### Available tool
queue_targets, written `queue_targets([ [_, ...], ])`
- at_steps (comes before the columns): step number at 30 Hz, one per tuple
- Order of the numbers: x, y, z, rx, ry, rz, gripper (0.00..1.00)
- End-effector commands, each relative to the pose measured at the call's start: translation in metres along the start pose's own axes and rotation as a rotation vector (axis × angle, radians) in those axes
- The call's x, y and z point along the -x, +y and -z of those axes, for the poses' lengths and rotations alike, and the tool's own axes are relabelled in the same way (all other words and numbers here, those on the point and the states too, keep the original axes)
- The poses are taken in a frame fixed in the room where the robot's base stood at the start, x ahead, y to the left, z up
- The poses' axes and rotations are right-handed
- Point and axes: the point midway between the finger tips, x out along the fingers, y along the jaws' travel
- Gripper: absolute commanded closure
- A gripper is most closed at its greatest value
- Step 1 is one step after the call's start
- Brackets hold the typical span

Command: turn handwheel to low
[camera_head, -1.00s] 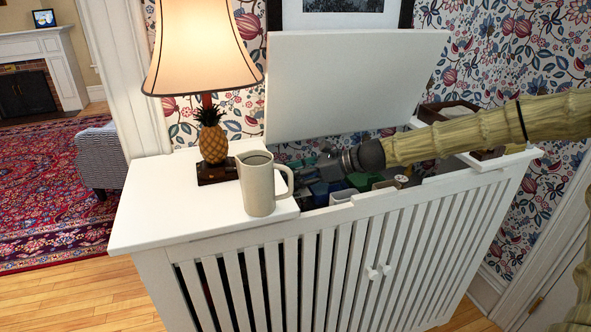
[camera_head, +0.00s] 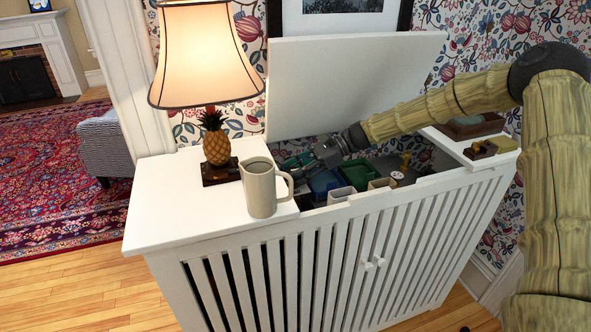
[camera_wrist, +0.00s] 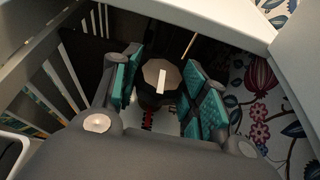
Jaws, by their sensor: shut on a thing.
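The handwheel (camera_wrist: 160,76) appears in the wrist view as a dark, many-sided knob with a pale top and a white bar marking on it. A small red part shows below it. My gripper (camera_wrist: 164,88) is shut on it, with teal pads on its left and right sides. In the head view my gripper (camera_head: 298,162) reaches down into the open white cabinet (camera_head: 330,262) at its left end. There the handwheel is hidden by the gripper and the cabinet top. I cannot read any low mark.
A cream pitcher (camera_head: 260,188) and a pineapple lamp (camera_head: 215,140) stand on the cabinet's left top, close to my gripper. The raised white lid (camera_head: 350,80) is behind. A blue bin (camera_head: 326,183) and other small containers sit inside the cabinet. Small boxes (camera_head: 481,149) rest on its right top.

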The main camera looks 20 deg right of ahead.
Motion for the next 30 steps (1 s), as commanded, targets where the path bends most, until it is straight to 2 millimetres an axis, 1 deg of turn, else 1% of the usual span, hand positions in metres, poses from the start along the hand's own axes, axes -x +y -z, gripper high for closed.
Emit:
queue_targets([
  [15,0.0009,-0.0011,-0.0002,0.007,0.0,-0.014,0.8],
  [16,0.0009,-0.0011,-0.0003,0.007,0.0,-0.014,0.51],
  [19,0.0008,-0.001,-0.0002,0.007,0.0,-0.014,0.33],
  [30,0.0024,-0.0007,-0.0001,0.007,0.0,-0.015,0.33],
])
